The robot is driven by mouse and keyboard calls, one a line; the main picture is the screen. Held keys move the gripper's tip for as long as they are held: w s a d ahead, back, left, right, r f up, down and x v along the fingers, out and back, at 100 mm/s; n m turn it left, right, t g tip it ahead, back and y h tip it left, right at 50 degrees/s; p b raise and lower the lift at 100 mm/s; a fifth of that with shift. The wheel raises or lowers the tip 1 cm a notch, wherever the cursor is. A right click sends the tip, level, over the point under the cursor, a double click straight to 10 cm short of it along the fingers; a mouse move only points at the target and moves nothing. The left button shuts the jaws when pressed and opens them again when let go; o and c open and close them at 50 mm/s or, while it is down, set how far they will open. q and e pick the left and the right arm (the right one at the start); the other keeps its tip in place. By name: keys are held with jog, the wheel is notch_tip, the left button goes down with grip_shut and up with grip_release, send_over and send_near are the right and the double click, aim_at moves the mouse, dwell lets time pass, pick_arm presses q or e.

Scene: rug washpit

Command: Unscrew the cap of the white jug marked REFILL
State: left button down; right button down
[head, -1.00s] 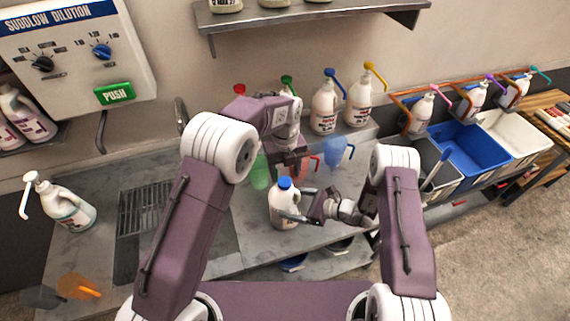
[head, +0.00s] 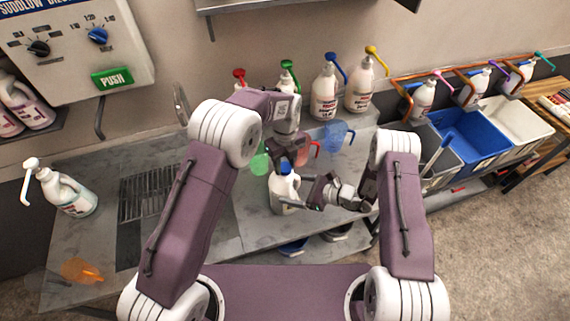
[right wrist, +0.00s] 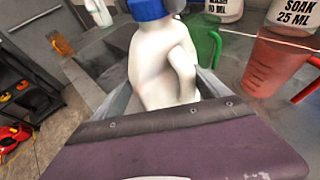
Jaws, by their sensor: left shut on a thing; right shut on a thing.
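A white jug (head: 280,193) with a blue cap (head: 284,170) stands upright on the grey counter; I cannot read its marking. My left gripper (head: 287,165) is over the jug from above and shut on the cap, hiding most of it. My right gripper (head: 297,204) comes from the right and is shut on the jug's body, low down. In the right wrist view, the jug (right wrist: 158,65) stands between the fingers, and its blue cap (right wrist: 148,8) is cut off by the top edge.
A green jug-shaped measure (right wrist: 203,40) and a red measure (right wrist: 270,65) stand close behind the jug. A blue measure (head: 337,136) is behind right. Pump bottles (head: 325,98) line the wall. A drain grate (head: 147,192) and a white spray-necked bottle (head: 67,192) are left.

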pick_arm(q)
jog(key=n, duration=0.6)
jog(key=shift+n, duration=0.4)
jog(key=n, duration=0.3)
jog(key=shift+n, duration=0.3)
jog(key=n, duration=0.6)
jog(key=shift+w, duration=0.1)
jog(key=n, duration=0.7)
jog(key=shift+r, duration=0.1)
jog(key=n, duration=0.6)
jog(key=shift+n, duration=0.4)
jog(key=n, duration=1.6)
jog(key=shift+a, duration=0.1)
jog(key=n, duration=0.5)
jog(key=shift+r, duration=0.25)
jog(key=shift+r, duration=0.9)
